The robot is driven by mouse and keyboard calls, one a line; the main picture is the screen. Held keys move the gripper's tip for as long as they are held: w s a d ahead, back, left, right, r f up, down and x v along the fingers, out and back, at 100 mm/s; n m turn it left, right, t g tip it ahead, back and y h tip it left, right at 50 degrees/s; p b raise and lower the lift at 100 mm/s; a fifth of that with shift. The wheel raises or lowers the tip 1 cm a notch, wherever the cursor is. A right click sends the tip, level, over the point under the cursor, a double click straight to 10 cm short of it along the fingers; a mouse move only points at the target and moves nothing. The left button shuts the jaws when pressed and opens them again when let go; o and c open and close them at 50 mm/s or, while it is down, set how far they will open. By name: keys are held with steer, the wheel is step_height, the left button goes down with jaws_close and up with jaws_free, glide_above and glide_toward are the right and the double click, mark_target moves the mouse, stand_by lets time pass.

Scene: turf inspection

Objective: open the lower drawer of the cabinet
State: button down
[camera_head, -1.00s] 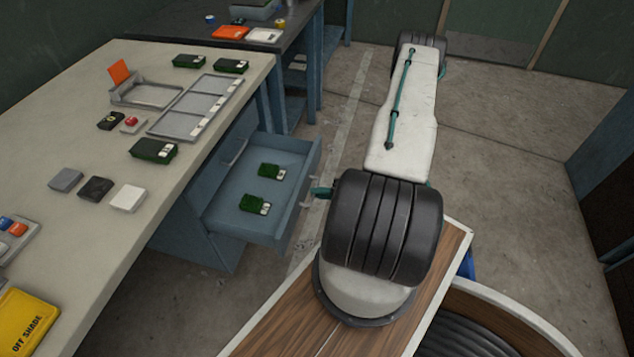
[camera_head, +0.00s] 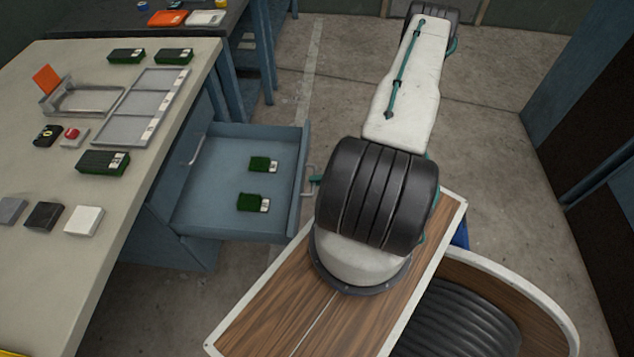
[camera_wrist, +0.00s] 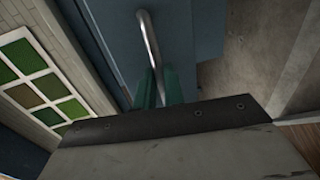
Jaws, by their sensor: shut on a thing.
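The blue cabinet (camera_head: 180,247) stands under the left table. Its lower drawer (camera_head: 225,200) is pulled well out, below a front with its own metal handle (camera_head: 197,148). Two green turf samples lie inside the drawer, one farther back (camera_head: 258,164) and one nearer (camera_head: 248,203). My gripper's teal fingertips (camera_head: 316,180) are at the drawer's bar handle (camera_head: 307,182), mostly hidden by my arm. In the wrist view, my gripper (camera_wrist: 160,88) is shut on the metal handle (camera_wrist: 149,38) in front of the blue drawer front (camera_wrist: 190,30).
The pale table (camera_head: 130,215) holds a grey tray (camera_head: 140,108), dark green boxes and small blocks. A darker table (camera_head: 130,22) stands behind. Bare concrete floor (camera_head: 490,110) lies to the right, with a dark blue cabinet (camera_head: 580,120) at the far right.

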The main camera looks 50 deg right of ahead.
steer(key=c, duration=1.5)
jaws_free()
steer(key=shift+d, duration=0.1)
steer(key=v, duration=0.7)
steer(key=shift+s+d, duration=0.15)
steer(key=shift+s, duration=0.15)
